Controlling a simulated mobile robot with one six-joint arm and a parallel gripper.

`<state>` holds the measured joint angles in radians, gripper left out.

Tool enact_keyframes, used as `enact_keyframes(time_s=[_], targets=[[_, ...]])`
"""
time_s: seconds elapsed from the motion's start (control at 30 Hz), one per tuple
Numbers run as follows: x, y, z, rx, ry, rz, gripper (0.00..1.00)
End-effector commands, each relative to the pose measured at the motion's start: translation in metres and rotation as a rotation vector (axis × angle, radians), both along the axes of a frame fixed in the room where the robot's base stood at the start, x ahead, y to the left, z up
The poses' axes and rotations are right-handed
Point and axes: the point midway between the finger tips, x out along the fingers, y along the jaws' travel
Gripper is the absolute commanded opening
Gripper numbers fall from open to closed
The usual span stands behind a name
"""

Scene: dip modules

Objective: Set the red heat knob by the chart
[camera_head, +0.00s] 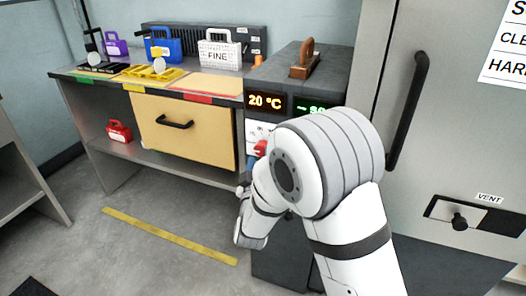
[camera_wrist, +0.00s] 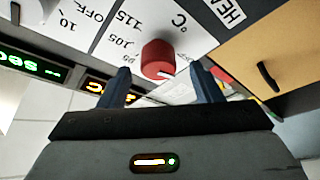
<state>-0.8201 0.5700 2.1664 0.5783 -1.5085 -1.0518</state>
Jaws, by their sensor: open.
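The red heat knob (camera_wrist: 158,58) sits on a white dial plate (camera_wrist: 120,30) marked OFF, 95, 105, 115 and °C, seen upside down in the wrist view. My gripper (camera_wrist: 162,88) is open, its two blue fingers apart on either side of the knob and a little short of it, touching nothing that I can make out. In the head view a bit of the red knob (camera_head: 261,148) shows beside my arm, which hides most of the dial. A white sheet with cut-off black text (camera_head: 507,45) hangs at the upper right; I cannot tell whether it is the chart.
A display reading 20 °C (camera_head: 266,102) and a green display (camera_head: 318,107) sit above the dial. A wooden-handled block (camera_head: 303,62) stands on top of the unit. A tan drawer (camera_head: 185,130) is to the left. A tall door handle (camera_head: 407,110) stands right of my arm.

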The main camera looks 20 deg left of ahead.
Motion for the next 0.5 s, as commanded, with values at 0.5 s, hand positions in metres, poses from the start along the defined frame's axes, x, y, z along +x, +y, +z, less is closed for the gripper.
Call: enact_keyframes(time_s=[0.5], targets=[[0.036,0.004,0.010,-0.001,0.000,-0.005,0.59]])
